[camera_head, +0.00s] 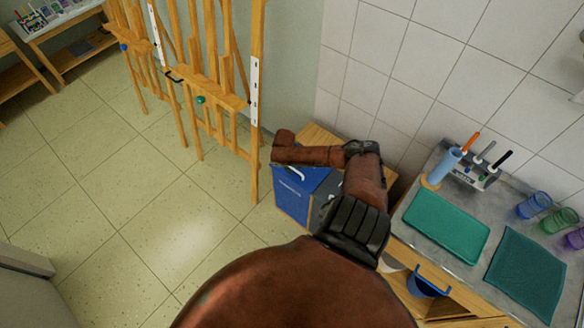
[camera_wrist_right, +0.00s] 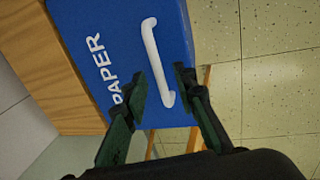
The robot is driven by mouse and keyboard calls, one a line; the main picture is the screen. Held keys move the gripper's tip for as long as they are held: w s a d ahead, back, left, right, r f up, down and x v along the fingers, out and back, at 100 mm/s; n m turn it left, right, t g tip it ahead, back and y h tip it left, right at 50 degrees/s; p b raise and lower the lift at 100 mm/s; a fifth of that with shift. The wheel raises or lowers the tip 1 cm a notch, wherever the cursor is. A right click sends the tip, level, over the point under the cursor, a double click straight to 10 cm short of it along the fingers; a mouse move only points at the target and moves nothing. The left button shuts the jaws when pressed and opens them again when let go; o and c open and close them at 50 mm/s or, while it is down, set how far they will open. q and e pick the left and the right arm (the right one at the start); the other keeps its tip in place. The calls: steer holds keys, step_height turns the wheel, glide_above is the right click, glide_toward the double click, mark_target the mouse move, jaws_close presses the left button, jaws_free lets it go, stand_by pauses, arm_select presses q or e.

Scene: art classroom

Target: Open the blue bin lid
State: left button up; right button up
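The blue bin (camera_head: 292,202) stands on the floor by the wall, and my brown right arm covers part of it. Its closed blue lid (camera_wrist_right: 120,22) carries the word PAPER and a white bar handle (camera_wrist_right: 152,50). The handle also shows in part in the head view (camera_head: 291,172). My right gripper (camera_wrist_right: 160,84) is open over the lid, one finger on each side of the handle's lower end in the wrist view. I see no clear contact with the handle. In the head view the fingers are hidden by my arm. My left gripper is out of view.
A wooden easel (camera_head: 257,95) stands close to the bin's left. A counter (camera_head: 400,215) with green mats, cups and tools is at the right. A wooden surface (camera_wrist_right: 40,62) adjoins the bin. The tiled floor (camera_head: 150,210) at left is clear.

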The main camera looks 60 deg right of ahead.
steer(key=shift+c, duration=0.2)
jaws_close()
stand_by(0.5)
